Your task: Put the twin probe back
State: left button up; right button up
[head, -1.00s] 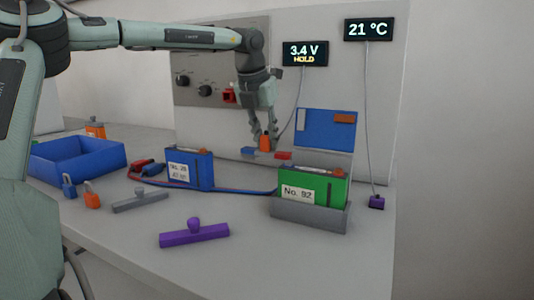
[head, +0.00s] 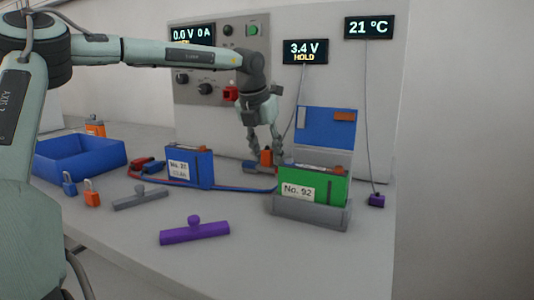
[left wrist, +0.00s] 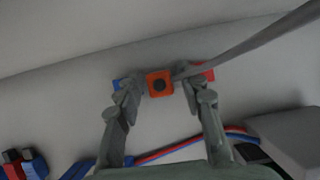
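The twin probe (head: 265,158) has an orange body with a dark round spot on top. In the left wrist view the orange body (left wrist: 160,85) sits between my fingertips, with a blue end on its left and a red end on its right. My left gripper (head: 265,150) comes down from above, shut on the orange body. My right gripper is not in view.
The green No. 92 battery stands in a grey cradle (head: 310,213) just right of the probe. A blue battery (head: 202,167) stands left, with red and blue leads behind. A blue bin (head: 80,158), padlocks and a purple handled bar (head: 195,233) lie left and in front. A display reads 3.4 V HOLD (head: 305,51).

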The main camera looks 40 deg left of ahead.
pick_arm(q)
jog(key=shift+r, duration=0.35)
jog(key=v, duration=1.1)
jog(key=shift+s+r, duration=0.25)
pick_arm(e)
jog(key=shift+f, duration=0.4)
pick_arm(q)
jog(key=shift+d, duration=0.1)
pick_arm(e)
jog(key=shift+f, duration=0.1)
